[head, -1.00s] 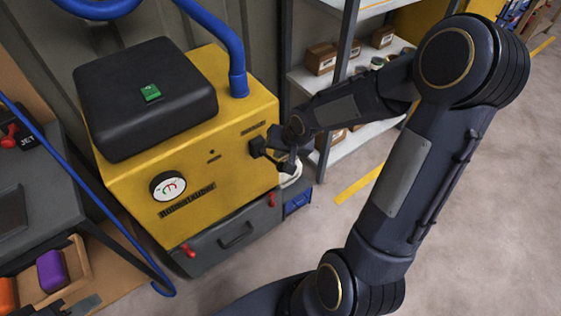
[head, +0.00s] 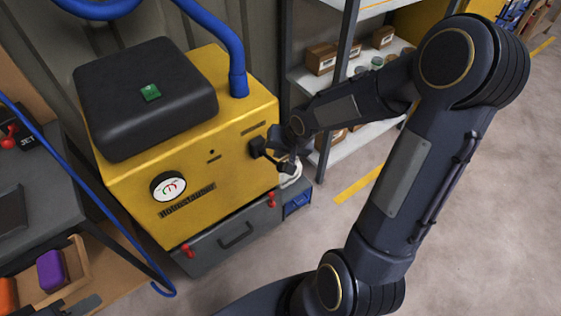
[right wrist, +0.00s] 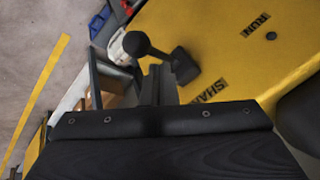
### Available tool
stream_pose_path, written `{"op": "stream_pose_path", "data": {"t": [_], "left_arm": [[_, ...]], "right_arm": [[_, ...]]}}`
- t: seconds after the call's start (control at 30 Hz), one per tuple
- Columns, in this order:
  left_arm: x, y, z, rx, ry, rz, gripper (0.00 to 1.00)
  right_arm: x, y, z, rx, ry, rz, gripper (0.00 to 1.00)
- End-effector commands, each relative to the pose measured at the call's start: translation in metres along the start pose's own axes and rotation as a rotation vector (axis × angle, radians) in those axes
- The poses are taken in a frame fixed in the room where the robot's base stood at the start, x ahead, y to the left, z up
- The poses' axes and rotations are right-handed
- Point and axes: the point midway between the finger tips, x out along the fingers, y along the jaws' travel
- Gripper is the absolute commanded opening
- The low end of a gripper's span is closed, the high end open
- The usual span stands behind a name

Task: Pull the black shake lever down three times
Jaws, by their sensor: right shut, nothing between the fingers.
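The black shake lever (head: 275,160) sits on the right part of the yellow machine (head: 205,130). It slants down and right from its mount to a round knob. In the right wrist view, the lever knob (right wrist: 137,44) and its stem show just beyond the fingertips, next to the lettering SHA, the rest hidden. My right gripper (head: 284,148) is right beside the lever, overlapping it in the head view. In the right wrist view its fingers (right wrist: 158,72) are shut together with nothing between them. Whether they touch the stem I cannot tell. My left gripper does not show.
A grey drawer (head: 235,235) with red latches is below. A shelf (head: 345,140) with boxes stands behind my right arm. A workbench (head: 40,190) is at left. Floor at right is clear.

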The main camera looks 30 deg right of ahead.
Motion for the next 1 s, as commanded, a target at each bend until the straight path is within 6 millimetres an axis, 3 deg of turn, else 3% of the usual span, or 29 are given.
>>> {"op": "stream_pose_path", "data": {"t": [1.0], "left_arm": [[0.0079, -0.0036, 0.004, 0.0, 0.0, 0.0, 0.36]], "right_arm": [[0.0057, 0.0043, 0.0043, 0.0, 0.0, 0.0, 0.0]]}}
